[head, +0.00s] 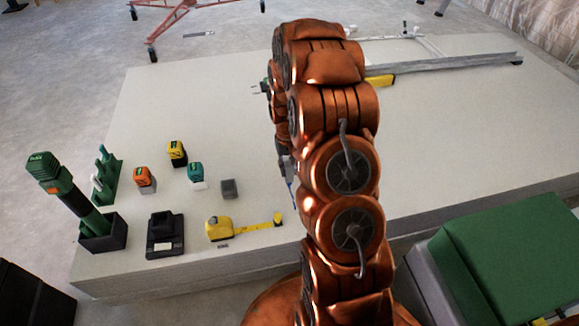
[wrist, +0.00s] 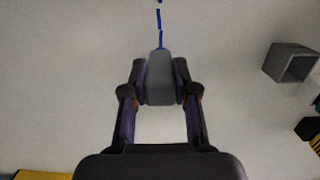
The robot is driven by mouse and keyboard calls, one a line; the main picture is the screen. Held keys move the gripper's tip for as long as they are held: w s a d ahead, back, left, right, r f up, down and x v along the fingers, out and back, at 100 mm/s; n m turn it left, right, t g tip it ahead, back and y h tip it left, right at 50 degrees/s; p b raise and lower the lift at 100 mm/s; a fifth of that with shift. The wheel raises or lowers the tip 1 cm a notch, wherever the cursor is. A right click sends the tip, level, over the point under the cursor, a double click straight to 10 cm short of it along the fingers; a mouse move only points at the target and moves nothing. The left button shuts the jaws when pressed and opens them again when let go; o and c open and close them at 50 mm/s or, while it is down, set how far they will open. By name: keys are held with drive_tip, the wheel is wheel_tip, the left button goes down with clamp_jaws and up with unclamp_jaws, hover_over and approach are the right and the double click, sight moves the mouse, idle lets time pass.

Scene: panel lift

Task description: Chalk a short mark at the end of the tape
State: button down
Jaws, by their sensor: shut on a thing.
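The yellow tape measure (head: 218,229) lies near the panel's front edge, with its yellow tape (head: 255,225) drawn out to the right. The tape's end piece (head: 278,219) is left of my arm. My gripper (wrist: 160,78) is shut on a grey chalk holder (wrist: 159,88) in the wrist view. Blue marks (wrist: 158,20) run in a broken line on the panel, straight beyond the holder's tip, which meets or nearly meets the nearest mark. In the head view my arm largely hides my gripper (head: 288,166). The tape is not in the wrist view.
The pale panel stack (head: 440,140) is largely clear at right. A grey open box (head: 229,188) stands left of my gripper, also in the wrist view (wrist: 291,63). Several tools and holders (head: 146,179) stand at left. A yellow tool (head: 381,81) and a long rail (head: 450,63) lie behind.

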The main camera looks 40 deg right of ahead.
drive_tip(key=shift+f+p, duration=0.4)
drive_tip(key=shift+f, duration=0.3)
idle(2.6)
drive_tip(key=c, duration=1.9)
unclamp_jaws()
drive_tip(key=shift+s+a, duration=0.1)
drive_tip(key=shift+s, duration=0.1)
drive_tip(key=shift+s+a+r, duration=0.1)
drive_tip(key=shift+s+a, duration=0.25)
drive_tip(key=shift+s, duration=0.45)
clamp_jaws()
drive_tip(key=shift+s, duration=0.1)
drive_tip(key=shift+s+a+r+p, duration=0.1)
drive_tip(key=shift+s+a+p, duration=0.2)
drive_tip(key=shift+s, duration=0.35)
drive_tip(key=shift+s+a, duration=0.25)
drive_tip(key=shift+s, duration=0.25)
drive_tip(key=shift+s+a, duration=0.2)
drive_tip(key=shift+s, duration=0.3)
drive_tip(key=shift+s, duration=0.1)
